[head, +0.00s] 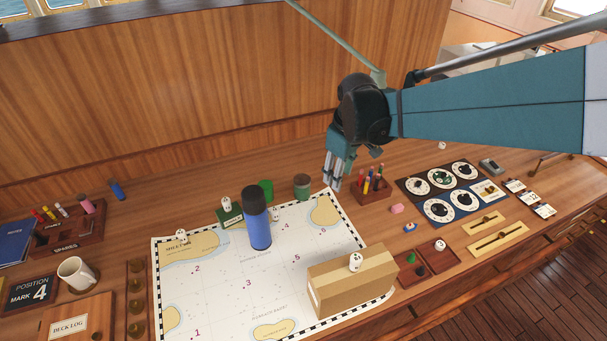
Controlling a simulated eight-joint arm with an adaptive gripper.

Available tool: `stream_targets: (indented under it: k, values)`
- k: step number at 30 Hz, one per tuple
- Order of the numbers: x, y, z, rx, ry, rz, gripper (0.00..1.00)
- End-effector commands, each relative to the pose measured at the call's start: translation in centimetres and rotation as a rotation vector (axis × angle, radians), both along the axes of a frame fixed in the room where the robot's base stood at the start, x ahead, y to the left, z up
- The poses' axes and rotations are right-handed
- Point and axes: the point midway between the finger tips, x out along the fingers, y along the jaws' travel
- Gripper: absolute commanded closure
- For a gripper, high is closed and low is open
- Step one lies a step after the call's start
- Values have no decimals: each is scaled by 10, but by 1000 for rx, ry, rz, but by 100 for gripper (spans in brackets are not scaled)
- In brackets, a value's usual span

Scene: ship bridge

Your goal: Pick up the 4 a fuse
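No thing in view carries a readable 4 A mark, so I cannot tell which one is the 4 A fuse. A dark wooden rack (85,232) at the left holds small coloured cylinders, among them a red one (37,215) and a yellow one (49,212). A larger pink cylinder (85,205) stands at its right end. A blue cylinder (117,189) lies on the desk behind the rack. My gripper (333,184) hangs fingers-down over the back of the desk, left of a pen holder (374,193). Nothing shows between its fingers, but their opening is unclear.
A blue bottle (257,222) stands on the chart (215,290), near a green cylinder (302,186). A cardboard box (350,285) covers the chart's right front. A mug (76,272) stands front left. Dial panels (440,190) lie at the right.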

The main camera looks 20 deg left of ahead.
Motion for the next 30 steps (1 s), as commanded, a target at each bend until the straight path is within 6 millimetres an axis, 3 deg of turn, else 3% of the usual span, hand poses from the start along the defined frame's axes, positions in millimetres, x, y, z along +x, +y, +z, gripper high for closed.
stream_targets:
  k: [11, 21, 30]
  values:
    - [2, 88, -57, -53, 49, 197, 63]
    - [-10, 164, -117, -100, 92, 373, 63]
    - [-25, 212, -160, -129, 120, 489, 63]
